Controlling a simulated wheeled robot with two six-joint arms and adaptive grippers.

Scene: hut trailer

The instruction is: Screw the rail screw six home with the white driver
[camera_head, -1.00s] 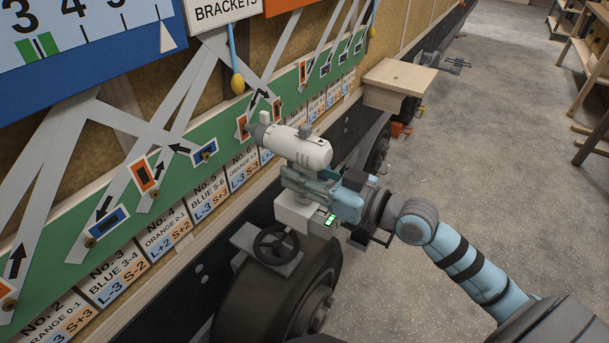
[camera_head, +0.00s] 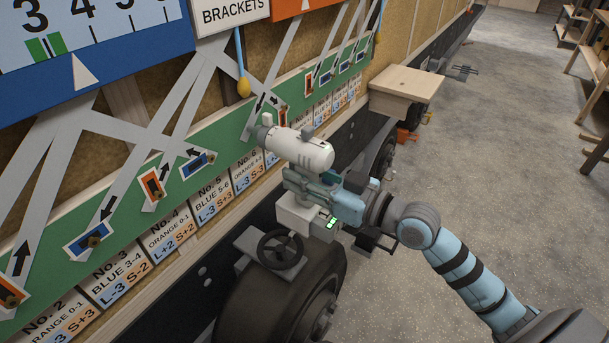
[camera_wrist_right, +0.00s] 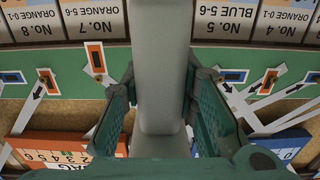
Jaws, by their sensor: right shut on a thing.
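The white driver (camera_head: 303,150) is in my right gripper (camera_head: 318,188), which is shut on its grip. Its body lies nearly level, with the nose (camera_head: 262,134) pointing left at the green rail (camera_head: 225,150) by the No. 6 label (camera_head: 243,160). I cannot tell whether the nose touches anything. Rail screw six is not visible; the driver covers that part of the rail. In the right wrist view the driver's pale grip (camera_wrist_right: 160,75) stands between the two green fingers and hides the rail's middle. My left gripper is not in view.
Grey slanted struts with orange and blue tags cross the rail. A handwheel (camera_head: 280,248) and a dark wheel (camera_head: 285,305) stand below the driver. A wooden step (camera_head: 408,83) juts out beyond.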

